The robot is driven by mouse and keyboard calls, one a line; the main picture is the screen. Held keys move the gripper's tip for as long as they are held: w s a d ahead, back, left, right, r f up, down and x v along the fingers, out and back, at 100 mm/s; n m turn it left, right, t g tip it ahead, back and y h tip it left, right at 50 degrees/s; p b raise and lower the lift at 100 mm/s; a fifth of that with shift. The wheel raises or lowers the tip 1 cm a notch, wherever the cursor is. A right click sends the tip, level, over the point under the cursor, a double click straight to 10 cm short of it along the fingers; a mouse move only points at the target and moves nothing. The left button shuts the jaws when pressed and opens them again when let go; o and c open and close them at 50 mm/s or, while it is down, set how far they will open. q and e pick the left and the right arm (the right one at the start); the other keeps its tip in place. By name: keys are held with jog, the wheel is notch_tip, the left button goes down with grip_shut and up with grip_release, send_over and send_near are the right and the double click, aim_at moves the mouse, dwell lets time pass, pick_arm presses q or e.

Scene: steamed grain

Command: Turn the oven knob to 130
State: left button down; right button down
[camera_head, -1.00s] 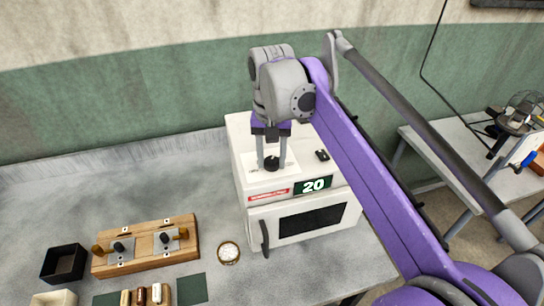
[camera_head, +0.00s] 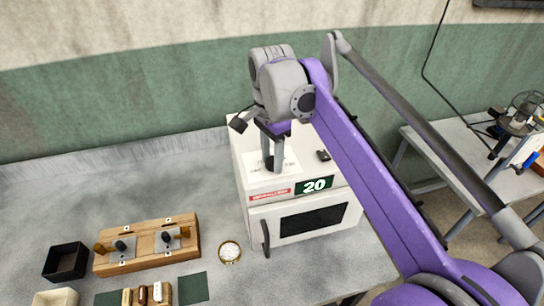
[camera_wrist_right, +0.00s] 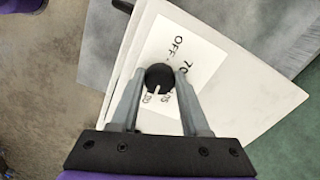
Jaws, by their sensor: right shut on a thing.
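The white oven (camera_head: 243,185) stands on the grey bench with its door shut. Its green display (camera_head: 314,185) reads 20. The round black knob (camera_wrist_right: 159,77) sits on a white dial label (camera_wrist_right: 195,45) on the oven's top; OFF and 70 can be read, other marks are partly hidden. A white pointer line on the knob faces the lower side in the wrist view. My right gripper (camera_head: 273,163) reaches down from above, its two fingers on either side of the knob and shut on it. The left gripper is not in view.
A small black part (camera_head: 323,156) sits on the oven top beside the label. Left of the oven are a round dial gauge (camera_head: 230,251), a wooden block with clamps (camera_head: 147,245) and a black box (camera_head: 66,262). Bare bench lies between them and the wall.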

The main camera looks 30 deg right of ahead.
aim_at(272, 161)
jog(key=shift+m, duration=0.5)
jog(key=shift+c, duration=1.9)
grip_release()
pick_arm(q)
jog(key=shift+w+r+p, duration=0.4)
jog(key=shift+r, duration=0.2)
pick_arm(e)
notch_tip(272, 161, up, 11)
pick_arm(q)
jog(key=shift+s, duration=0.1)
pick_arm(e)
jog(key=shift+f, duration=0.15)
